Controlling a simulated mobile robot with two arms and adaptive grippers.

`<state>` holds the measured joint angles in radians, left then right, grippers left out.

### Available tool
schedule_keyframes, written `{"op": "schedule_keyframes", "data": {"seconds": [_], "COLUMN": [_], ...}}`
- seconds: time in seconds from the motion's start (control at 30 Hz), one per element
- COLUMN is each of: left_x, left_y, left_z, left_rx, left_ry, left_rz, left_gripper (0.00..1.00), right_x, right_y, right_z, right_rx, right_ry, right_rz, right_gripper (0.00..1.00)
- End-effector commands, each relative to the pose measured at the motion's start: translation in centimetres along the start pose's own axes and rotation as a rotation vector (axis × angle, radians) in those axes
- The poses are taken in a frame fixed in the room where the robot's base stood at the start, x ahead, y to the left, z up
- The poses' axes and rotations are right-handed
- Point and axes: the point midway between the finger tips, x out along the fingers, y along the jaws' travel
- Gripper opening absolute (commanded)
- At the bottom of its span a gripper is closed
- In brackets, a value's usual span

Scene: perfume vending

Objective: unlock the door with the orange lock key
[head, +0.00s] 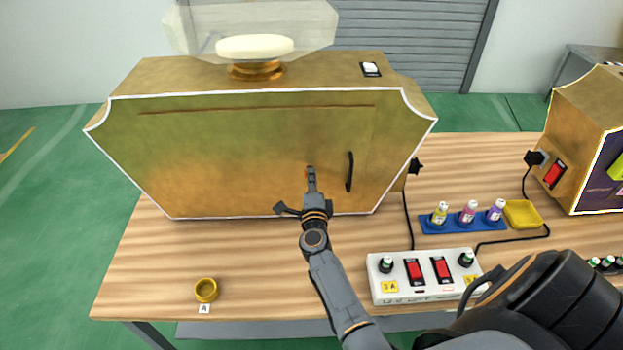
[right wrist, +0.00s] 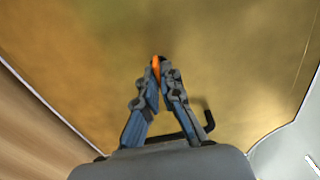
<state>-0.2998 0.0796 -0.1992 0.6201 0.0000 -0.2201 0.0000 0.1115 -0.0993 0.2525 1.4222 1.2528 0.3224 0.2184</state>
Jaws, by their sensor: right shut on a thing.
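The vending machine's brass-coloured front door (head: 250,150) faces me, with a black vertical handle (head: 350,171) on its right part. My right gripper (head: 310,172) is at the door front, just left of the handle. It is shut on the orange lock key (right wrist: 156,66), whose orange tip shows between the fingertips in the right wrist view. The right gripper (right wrist: 160,74) covers the lock area, so I cannot tell how far the key is in. The door looks closed. My left gripper is not in view.
A power strip (head: 425,275) with red switches stands at the table's front right. Behind it is a blue tray (head: 462,225) with small bottles, beside a yellow dish (head: 522,214). A gold ring-shaped cup (head: 206,290) stands front left. Another machine (head: 590,140) is at the right.

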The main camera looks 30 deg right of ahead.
Motion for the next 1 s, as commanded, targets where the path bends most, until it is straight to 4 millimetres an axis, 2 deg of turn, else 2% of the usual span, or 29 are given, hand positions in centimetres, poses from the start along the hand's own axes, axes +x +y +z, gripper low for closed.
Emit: {"op": "schedule_keyframes", "data": {"seconds": [0.27,0.3,0.4,0.77,0.87,1.0], "left_x": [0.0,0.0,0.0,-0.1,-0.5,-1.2], "left_y": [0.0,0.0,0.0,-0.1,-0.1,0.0], "left_z": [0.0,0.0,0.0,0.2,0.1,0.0], "left_rx": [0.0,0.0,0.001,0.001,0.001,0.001], "left_ry": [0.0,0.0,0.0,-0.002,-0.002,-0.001], "left_rz": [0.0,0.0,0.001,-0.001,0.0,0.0], "left_gripper": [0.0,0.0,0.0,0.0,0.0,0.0], "right_x": [0.0,0.0,0.0,0.0,0.0,0.0], "right_y": [0.1,0.1,0.1,0.0,-0.2,-0.3], "right_z": [0.0,0.0,0.0,0.0,0.0,0.0], "right_rx": [0.004,0.004,0.003,-0.017,-0.077,-0.241], "right_ry": [0.0,0.0,0.0,0.0,-0.001,-0.001], "right_rz": [0.002,0.002,0.002,0.001,0.001,0.0], "right_gripper": [0.0,0.09,0.28,0.28,0.28,0.28]}}
